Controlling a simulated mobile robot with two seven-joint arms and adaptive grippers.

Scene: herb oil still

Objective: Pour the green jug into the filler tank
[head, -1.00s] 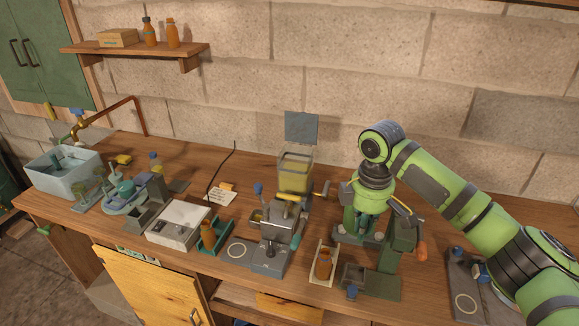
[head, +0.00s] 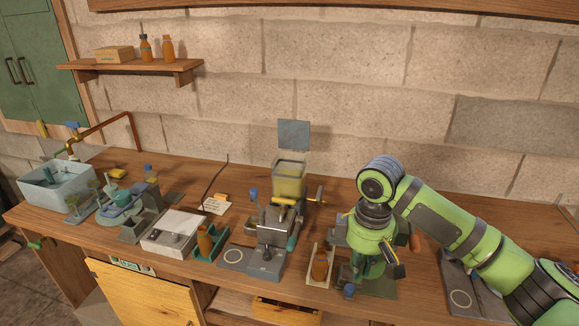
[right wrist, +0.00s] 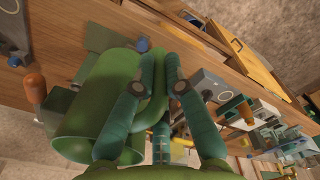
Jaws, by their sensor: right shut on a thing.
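The filler tank (head: 289,184) is a clear box holding yellow liquid, on a grey machine at mid-bench. Its grey flap (head: 294,134) stands upright above it. My right gripper (head: 373,255) points down to the right of the tank, over a dark green stand. In the right wrist view, my right gripper's teal fingers (right wrist: 158,72) are closed around the handle of the green jug (right wrist: 95,105). The jug is a large green cylinder with its open rim towards the lower left of that view. In the head view, my arm and gripper largely hide the jug. My left gripper is out of view.
An orange-brown bottle in a tray (head: 319,266) stands between the tank machine and my right gripper. Another bottle (head: 205,240) stands in a green holder further left. A white scale-like box (head: 171,230) and a sink basin (head: 58,185) are further left.

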